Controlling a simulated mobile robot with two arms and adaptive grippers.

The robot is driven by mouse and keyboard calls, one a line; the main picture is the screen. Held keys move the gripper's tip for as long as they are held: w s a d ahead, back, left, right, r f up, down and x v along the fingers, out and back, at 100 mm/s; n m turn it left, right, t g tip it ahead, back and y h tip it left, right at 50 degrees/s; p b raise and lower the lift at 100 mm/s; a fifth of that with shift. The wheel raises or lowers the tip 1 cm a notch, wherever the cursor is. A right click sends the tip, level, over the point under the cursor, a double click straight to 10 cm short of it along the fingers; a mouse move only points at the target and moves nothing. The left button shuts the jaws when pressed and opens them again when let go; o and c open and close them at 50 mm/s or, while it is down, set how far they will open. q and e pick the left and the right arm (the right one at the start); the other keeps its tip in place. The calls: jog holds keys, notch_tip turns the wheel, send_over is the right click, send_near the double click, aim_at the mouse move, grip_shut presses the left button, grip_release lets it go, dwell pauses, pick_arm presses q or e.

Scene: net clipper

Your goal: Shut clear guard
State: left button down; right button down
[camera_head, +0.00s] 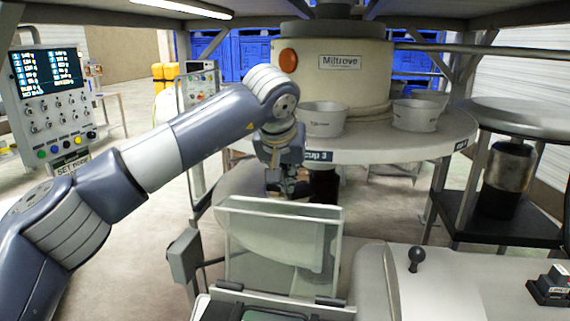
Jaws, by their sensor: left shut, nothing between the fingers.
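The clear guard (325,243) is a see-through framed panel in the lower middle of the head view. It stands raised, near upright, above dark hinge pieces along its bottom edge. A grey-white rounded machine part shows through it. My left arm reaches in from the left, and my left gripper (287,188) points down just above the guard's top edge in the picture. It is shut and empty. I cannot tell whether its fingertips touch the guard or stay behind it. My right gripper is out of view.
A round table edge labelled "cup 3" (330,157) carries pale cups (322,120) behind the gripper. A grey box (185,255) stands left of the guard. A black-knobbed lever (416,259) rises at the right. A control panel (50,95) stands at the far left.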

aim_at(285, 204)
pick_arm(q)
jog(key=x, duration=0.4)
jog(key=shift+p, duration=0.35)
jog(key=shift+s+a+f, duration=0.1)
jog(key=shift+s+a, duration=0.05)
jog(key=shift+s, duration=0.55)
jog(key=shift+s+a+f, duration=0.1)
jog(key=shift+s+a, duration=0.05)
jog(key=shift+s, duration=0.55)
jog(key=shift+s+a+f, duration=0.15)
jog(key=shift+s, duration=0.55)
jog(key=shift+s+r, duration=0.1)
jog(key=shift+s, duration=0.1)
